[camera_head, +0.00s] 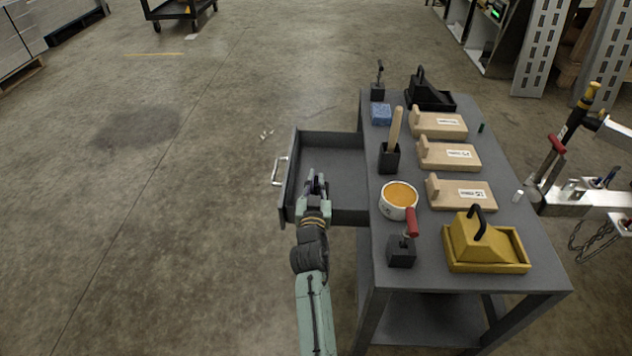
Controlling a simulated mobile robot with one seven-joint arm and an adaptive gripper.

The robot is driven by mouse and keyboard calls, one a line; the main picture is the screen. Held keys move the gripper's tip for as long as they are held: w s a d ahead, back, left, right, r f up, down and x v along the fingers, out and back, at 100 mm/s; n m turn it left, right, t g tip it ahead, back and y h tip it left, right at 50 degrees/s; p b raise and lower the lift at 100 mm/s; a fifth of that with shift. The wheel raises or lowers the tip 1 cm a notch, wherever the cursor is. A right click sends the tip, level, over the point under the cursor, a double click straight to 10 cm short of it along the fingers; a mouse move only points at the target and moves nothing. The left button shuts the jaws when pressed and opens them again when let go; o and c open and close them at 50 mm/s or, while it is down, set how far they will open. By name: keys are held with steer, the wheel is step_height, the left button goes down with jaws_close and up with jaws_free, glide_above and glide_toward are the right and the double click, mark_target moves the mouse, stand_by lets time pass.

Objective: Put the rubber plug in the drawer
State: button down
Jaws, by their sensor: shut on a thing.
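The open drawer (345,146) sticks out to the left from the grey workbench cart, with its metal handle on the left face. My gripper (317,177) is over the drawer's near left part, seen from behind and above. It is shut on a small dark thing, which seems to be the rubber plug; the fingers mostly hide it. I cannot tell how far the fingertips are above the drawer floor. The visible drawer floor looks empty.
The cart top (422,280) holds an orange-filled tin (398,200), a red-handled tool (411,224), a yellow box (484,245), several wooden blocks, a dark holder with a stick (391,150) and a blue block (381,114).

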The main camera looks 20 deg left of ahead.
steer(key=shift+f, duration=0.25)
steer(key=c, duration=1.7)
jaws_free()
steer(key=shift+r, duration=0.1)
